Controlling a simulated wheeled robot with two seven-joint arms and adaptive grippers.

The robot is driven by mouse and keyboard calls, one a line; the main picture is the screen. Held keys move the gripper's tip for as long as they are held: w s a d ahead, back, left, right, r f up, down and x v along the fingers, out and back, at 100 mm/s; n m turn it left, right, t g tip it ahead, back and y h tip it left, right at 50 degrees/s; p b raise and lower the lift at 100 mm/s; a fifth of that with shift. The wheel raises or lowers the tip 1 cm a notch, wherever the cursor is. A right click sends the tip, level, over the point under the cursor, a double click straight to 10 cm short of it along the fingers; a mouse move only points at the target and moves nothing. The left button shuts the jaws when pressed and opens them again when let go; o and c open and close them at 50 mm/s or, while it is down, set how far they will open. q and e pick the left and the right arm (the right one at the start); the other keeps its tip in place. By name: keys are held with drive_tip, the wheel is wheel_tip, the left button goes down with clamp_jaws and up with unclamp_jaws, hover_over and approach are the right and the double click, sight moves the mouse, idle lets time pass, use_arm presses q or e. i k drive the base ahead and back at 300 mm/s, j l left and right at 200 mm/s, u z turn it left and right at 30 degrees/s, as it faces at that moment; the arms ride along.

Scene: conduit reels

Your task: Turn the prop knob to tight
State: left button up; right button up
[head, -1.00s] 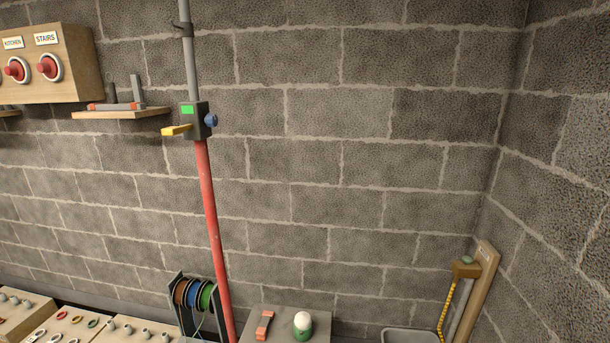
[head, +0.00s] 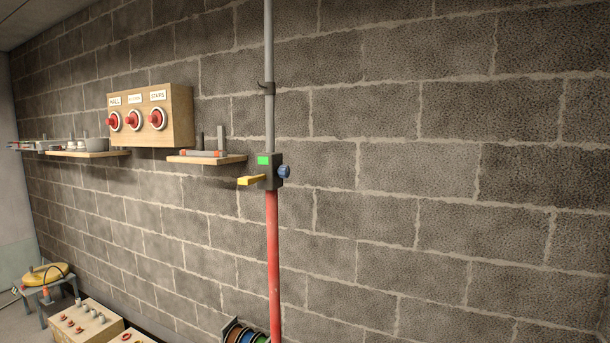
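The prop is a vertical pole, grey above and red below (head: 273,265), standing in front of the block wall. A dark clamp box (head: 269,177) sits where the two parts meet. It carries a green indicator patch (head: 264,160) on its front. I cannot read the knob's setting. Neither of my grippers shows in the head view.
A wooden box with red buttons (head: 182,117) hangs on the wall left of the prop. Shelves (head: 228,159) with small items are below it. Cable reels (head: 238,334) stand at the prop's foot. A yellow coil (head: 46,273) is at far left. The wall to the right is clear.

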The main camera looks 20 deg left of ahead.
sight(284, 170)
drive_tip(key=i+j+z, duration=0.2)
drive_tip(key=i, duration=0.2)
drive_tip(key=i+z, duration=0.2)
drive_tip(key=i, duration=0.25)
